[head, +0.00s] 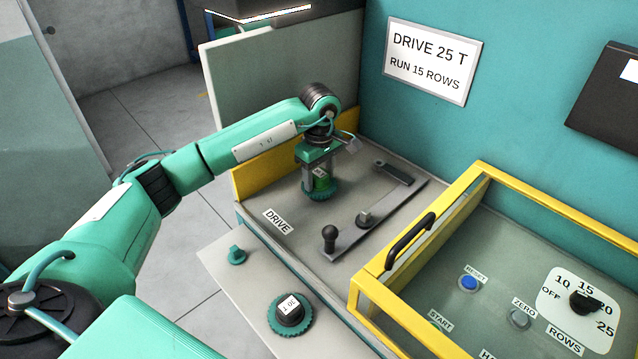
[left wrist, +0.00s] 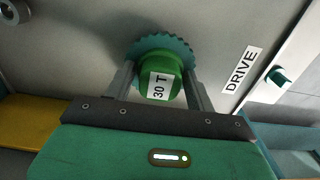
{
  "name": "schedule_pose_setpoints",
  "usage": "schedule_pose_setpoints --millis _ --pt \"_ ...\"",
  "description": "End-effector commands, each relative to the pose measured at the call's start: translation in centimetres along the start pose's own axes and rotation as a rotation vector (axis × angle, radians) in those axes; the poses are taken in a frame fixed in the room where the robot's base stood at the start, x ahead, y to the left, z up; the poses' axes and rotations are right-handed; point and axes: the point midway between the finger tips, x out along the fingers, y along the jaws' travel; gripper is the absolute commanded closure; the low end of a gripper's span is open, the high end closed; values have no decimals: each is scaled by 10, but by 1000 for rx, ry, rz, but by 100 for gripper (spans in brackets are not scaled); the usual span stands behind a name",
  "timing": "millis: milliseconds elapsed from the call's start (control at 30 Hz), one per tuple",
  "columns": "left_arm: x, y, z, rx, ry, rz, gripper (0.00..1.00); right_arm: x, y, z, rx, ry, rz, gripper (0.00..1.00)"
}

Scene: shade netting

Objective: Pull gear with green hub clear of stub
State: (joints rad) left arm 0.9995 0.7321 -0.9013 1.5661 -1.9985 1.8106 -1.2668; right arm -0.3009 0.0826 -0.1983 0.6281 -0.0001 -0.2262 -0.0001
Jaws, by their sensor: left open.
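The gear with the green hub (head: 321,180) sits on the drive panel near the yellow strip, beyond the DRIVE label; its stub is hidden. In the left wrist view the green hub (left wrist: 160,72) carries a "30 T" label, with teal teeth (left wrist: 150,43) behind it. My left gripper (head: 319,186) points down over the gear. Its fingers (left wrist: 160,88) stand on either side of the hub, open; I cannot tell whether either touches it. My right gripper is not in view.
A second teal gear with a dark, labelled hub (head: 290,313) lies on the front shelf beside a teal knob (head: 237,255). A yellow-framed clear cover (head: 420,235) bounds the right side.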

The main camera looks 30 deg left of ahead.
Motion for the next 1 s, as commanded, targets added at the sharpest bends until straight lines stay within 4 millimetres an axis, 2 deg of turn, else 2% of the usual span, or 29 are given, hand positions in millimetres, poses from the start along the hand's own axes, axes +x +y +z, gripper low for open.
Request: schedule_pose_setpoints --millis 133,400,433,1000 --pt "0 0 0 0 0 0 45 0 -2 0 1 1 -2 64" --pt "0 0 0 -1 0 1 98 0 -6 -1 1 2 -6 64" --pt "-2 0 0 -1 0 3 100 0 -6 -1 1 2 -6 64" --pt "-10 1 0 -1 0 4 100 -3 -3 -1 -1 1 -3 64"
